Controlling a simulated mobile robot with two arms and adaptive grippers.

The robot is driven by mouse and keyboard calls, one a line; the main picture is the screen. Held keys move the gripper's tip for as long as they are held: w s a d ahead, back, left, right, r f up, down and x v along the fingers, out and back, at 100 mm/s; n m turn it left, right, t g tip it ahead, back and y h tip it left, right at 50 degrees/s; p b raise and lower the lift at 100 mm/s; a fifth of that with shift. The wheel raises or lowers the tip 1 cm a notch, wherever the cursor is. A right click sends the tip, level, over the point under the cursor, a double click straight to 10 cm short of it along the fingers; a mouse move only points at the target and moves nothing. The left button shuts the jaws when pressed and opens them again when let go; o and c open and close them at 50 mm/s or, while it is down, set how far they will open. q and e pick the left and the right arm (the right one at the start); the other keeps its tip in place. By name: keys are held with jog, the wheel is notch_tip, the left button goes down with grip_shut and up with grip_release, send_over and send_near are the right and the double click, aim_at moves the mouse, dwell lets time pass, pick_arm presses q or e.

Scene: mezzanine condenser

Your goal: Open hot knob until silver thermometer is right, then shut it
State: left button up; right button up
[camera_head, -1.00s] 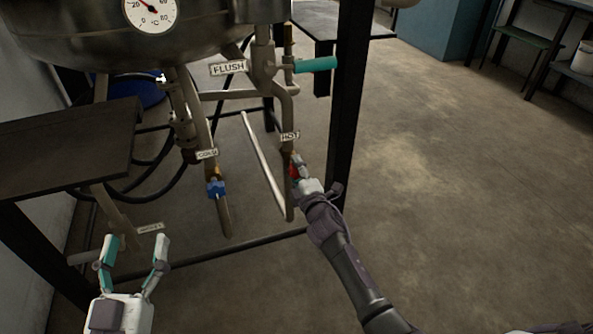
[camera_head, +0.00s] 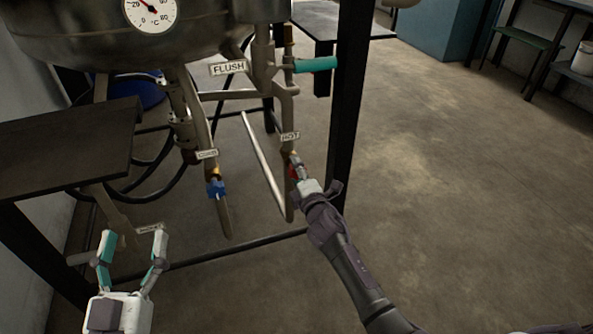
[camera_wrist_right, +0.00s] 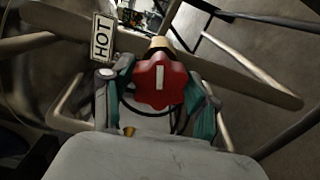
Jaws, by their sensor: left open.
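The silver vessel's round white thermometer dial (camera_head: 150,12) is at the top of the head view, its upper edge cut off. Its needle points to the upper left, near the 20 side; I cannot read it exactly. The red hot knob (camera_wrist_right: 160,82) is in the right wrist view beside the HOT label (camera_wrist_right: 102,38), its white mark nearly upright. My right gripper (camera_wrist_right: 160,100) has a finger on each side of the knob and appears closed on it. In the head view the knob (camera_head: 294,172) is mostly hidden. My left gripper (camera_head: 134,236) is open and empty at lower left.
A blue cold knob (camera_head: 216,189) sits on the pipe left of the hot one. A teal flush handle (camera_head: 316,65) is above. A dark frame post (camera_head: 345,110) stands right of the pipes. A dark shelf (camera_head: 60,150) is at left. Floor on the right is clear.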

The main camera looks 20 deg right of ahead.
jog(key=shift+o, duration=0.9)
jog(key=shift+s, duration=0.1)
jog(key=s, duration=1.1)
jog(key=shift+s+d, duration=0.25)
jog(key=shift+s, duration=0.15)
dwell(5.5)
